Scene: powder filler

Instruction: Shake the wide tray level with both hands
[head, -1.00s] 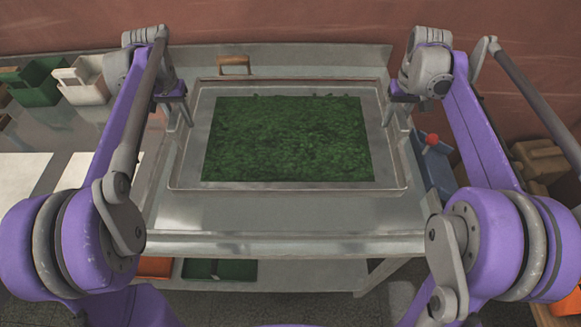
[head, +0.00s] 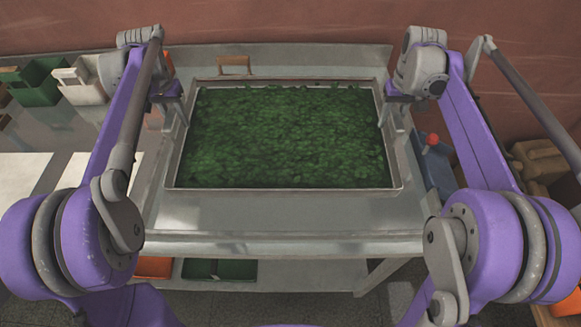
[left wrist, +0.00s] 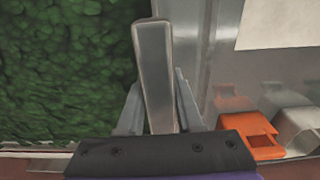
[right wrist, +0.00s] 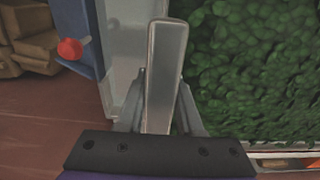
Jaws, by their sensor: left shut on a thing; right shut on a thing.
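The wide tray (head: 285,189) is a shallow metal tray with a thin pale rim, above the metal table in the head view. Green leafy material (head: 280,135) covers its floor nearly from rim to rim. My left gripper (head: 178,120) is shut on the tray's left side handle (left wrist: 155,70). My right gripper (head: 397,122) is shut on the right side handle (right wrist: 165,75). In both wrist views the upright grey handle stands between the fingers, with the green leaves beside it. The tray looks about level in the head view.
The metal table (head: 290,215) has bare surface in front of the tray. Green and white bins (head: 80,85) stand at the left. A blue container with a red knob (head: 432,140) is at the right. A wooden piece (head: 234,66) lies behind the tray.

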